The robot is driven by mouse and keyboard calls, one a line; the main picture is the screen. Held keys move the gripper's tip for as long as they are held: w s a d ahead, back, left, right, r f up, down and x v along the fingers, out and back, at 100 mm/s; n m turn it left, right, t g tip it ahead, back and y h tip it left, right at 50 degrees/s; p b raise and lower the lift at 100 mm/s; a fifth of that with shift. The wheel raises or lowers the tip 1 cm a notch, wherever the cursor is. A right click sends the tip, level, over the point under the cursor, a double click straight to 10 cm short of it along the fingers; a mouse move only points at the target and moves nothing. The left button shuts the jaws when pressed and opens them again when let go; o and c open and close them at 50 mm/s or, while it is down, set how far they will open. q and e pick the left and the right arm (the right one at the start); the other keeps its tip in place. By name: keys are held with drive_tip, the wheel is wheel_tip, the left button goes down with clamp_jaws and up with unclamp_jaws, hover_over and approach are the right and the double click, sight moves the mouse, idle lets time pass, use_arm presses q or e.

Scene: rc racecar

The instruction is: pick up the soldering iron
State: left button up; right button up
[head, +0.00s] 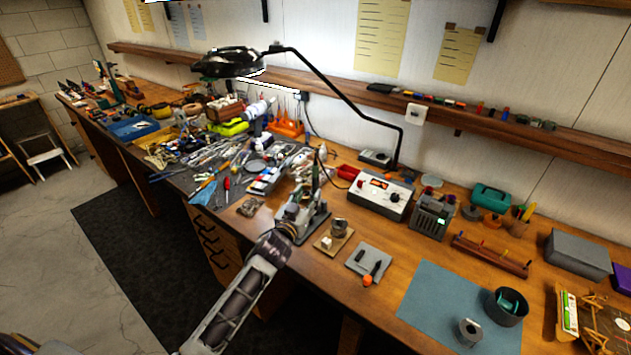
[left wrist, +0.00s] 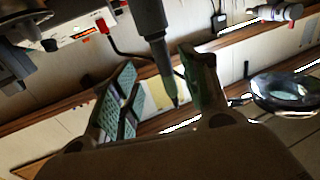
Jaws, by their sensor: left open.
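My left gripper (head: 307,178) is over the workbench, just left of a white station (head: 377,194) with a lit orange display. In the left wrist view the gripper (left wrist: 160,66) is open, its green-padded fingers apart. A grey rod with a tapered dark end, which looks like the soldering iron (left wrist: 153,40), runs into the gap between them. I cannot tell whether either finger touches it. In the head view the iron is hard to make out behind the gripper. My right gripper is not in view.
A lamp (head: 350,95) arches over the crowded bench. A brown board (head: 330,246) and a grey tile (head: 367,258) lie right of my gripper. A blue mat (head: 440,300) holds a dark pot (head: 507,308). Many loose tools crowd the left. The bench is clearer at the front right.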

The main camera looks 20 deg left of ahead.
sight(314, 184)
use_arm(q)
drive_tip(key=shift+w+d, duration=0.15)
drive_tip(key=shift+w, duration=1.15)
drive_tip(key=shift+w+r+p, duration=0.15)
drive_tip(key=shift+w+p, duration=0.2)
drive_tip(key=shift+w, duration=0.1)
drive_tip(key=shift+w+r+p, duration=0.15)
drive_tip(key=shift+w+p, duration=0.2)
drive_tip(key=shift+w, duration=1.6)
drive_tip(key=shift+w+d, duration=0.1)
drive_tip(key=shift+w, duration=0.15)
clamp_jaws()
